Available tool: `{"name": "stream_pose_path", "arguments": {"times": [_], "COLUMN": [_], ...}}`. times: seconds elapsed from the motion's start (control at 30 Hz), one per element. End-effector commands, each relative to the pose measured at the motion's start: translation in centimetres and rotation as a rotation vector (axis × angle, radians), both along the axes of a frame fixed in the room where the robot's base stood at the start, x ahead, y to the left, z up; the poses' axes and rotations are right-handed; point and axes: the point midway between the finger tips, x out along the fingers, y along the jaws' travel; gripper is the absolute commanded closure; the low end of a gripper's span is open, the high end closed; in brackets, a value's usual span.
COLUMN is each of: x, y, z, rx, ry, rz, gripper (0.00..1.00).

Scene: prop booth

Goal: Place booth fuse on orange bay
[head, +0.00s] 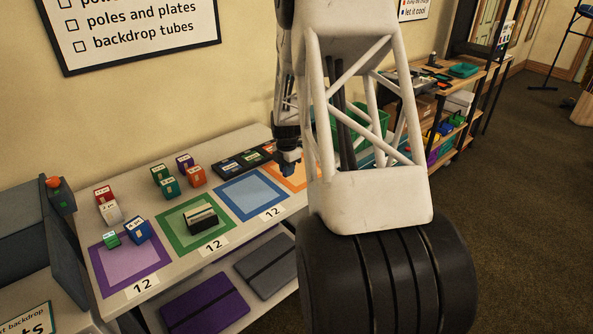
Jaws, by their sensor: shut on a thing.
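My gripper (288,155) points down over the table, between the blue bay and the orange bay. It is shut on a small dark blue piece, the booth fuse (290,169), of which only a little shows below the fingers. The orange bay (296,184) is an orange-bordered square at the right end of the row, and my arm hides its right part. The fuse appears to be near the bay's left edge; I cannot tell whether it touches the table.
The blue bay (231,211) is empty. Small coloured blocks stand on and behind the purple bay (105,281). A dark tray (228,169) lies behind the blue bay. Shelves (466,125) stand at right.

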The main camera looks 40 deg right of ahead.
Motion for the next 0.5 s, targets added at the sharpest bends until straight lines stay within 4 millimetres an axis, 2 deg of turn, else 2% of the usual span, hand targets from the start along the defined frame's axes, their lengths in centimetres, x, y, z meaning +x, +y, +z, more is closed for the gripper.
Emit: {"name": "stream_pose_path", "arguments": {"times": [0.2,0.5], "x": [-1.08,-1.15], "y": [-1.39,-1.46], "z": [-0.2,-0.24], "rx": [-0.001,-0.001], "ry": [-0.001,-0.001], "rz": [0.004,0.005], "gripper": [1.0,1.0]}}
